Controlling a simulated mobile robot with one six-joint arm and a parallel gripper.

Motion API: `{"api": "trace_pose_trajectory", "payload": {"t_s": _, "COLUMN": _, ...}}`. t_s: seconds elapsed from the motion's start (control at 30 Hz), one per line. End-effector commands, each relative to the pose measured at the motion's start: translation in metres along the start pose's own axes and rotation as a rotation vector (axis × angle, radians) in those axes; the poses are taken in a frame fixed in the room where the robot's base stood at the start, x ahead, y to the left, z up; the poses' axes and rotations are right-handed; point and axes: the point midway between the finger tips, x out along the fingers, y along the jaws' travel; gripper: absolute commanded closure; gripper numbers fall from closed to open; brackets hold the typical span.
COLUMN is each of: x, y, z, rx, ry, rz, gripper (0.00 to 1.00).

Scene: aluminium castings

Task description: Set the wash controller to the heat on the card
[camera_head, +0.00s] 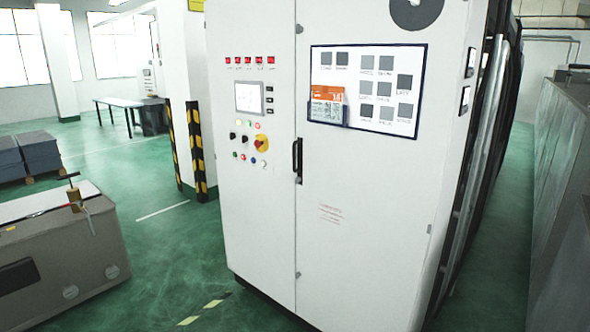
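A tall white control cabinet (250,200) stands in the middle of the view. Its left door has a row of small red displays (249,60), a small screen (249,97), black knobs (233,136), coloured buttons (235,155) and a yellow-and-red rotary switch (261,143). On the right door, a dark-framed board (398,62) carries grey squares with labels too small to read. An orange-topped card (326,97) sits in a holder at the board's lower left; its writing is too small to read. My gripper is not in view.
A grey machine or bench (60,250) with a brown upright part on top stands at left. Black-and-yellow posts (197,150) stand behind the cabinet. Grey metal units (565,170) line the right side. Green floor (150,280) is clear between the bench and the cabinet.

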Motion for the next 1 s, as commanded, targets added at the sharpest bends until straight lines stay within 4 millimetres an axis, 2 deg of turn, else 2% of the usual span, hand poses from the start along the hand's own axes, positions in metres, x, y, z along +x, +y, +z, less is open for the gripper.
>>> {"api": "trace_pose_trajectory", "payload": {"t_s": 0.1, "x": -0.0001, "y": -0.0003, "z": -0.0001, "rx": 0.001, "ry": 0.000, "rz": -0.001, "gripper": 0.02}}
{"api": "trace_pose_trajectory", "payload": {"t_s": 0.6, "x": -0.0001, "y": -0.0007, "z": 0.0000, "rx": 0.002, "ry": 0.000, "rz": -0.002, "gripper": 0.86}}
{"api": "trace_pose_trajectory", "payload": {"t_s": 0.7, "x": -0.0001, "y": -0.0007, "z": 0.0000, "rx": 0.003, "ry": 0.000, "rz": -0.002, "gripper": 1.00}}
{"api": "trace_pose_trajectory", "payload": {"t_s": 1.0, "x": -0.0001, "y": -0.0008, "z": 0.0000, "rx": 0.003, "ry": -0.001, "rz": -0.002, "gripper": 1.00}}
